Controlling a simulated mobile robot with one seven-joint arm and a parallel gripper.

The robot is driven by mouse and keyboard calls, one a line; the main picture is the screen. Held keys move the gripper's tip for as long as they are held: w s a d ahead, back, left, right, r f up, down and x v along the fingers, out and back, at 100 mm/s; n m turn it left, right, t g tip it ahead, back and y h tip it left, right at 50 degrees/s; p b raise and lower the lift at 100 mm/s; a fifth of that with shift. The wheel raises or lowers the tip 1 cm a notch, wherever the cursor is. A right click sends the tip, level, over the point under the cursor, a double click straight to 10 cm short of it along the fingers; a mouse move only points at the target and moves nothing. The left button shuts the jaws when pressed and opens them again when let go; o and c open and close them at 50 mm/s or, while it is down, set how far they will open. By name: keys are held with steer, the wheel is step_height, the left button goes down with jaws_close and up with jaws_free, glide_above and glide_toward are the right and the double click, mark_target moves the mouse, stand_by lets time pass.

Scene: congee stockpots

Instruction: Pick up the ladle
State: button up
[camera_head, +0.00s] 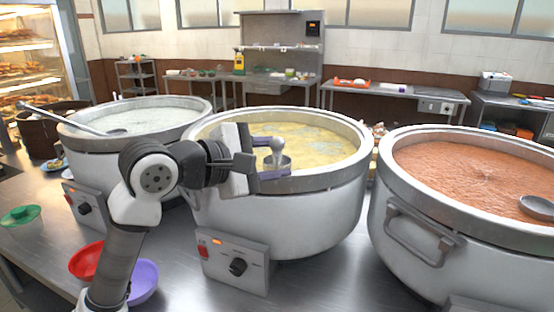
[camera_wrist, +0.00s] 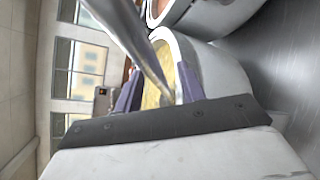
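A metal ladle (camera_head: 277,146) is at the middle pot of yellow congee (camera_head: 318,150), its rounded grey end showing at my gripper. In the wrist view, the ladle's handle (camera_wrist: 135,40) runs from the top down between my fingers. My gripper (camera_head: 270,158) is over the near left side of that pot's rim. Its two purple-grey fingers, also in the wrist view (camera_wrist: 160,88), stand well apart with the handle between them. They look open, with gaps beside the handle. The ladle's lower part is hidden.
A pot of pale congee (camera_head: 150,115) with another ladle (camera_head: 85,122) stands left. A pot of reddish congee (camera_head: 470,165) with a ladle (camera_head: 538,207) stands right. Red (camera_head: 86,260) and purple (camera_head: 143,282) bowls and a green bowl (camera_head: 20,216) sit on the counter.

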steer(key=shift+x, duration=1.25)
jaws_close()
stand_by(0.4)
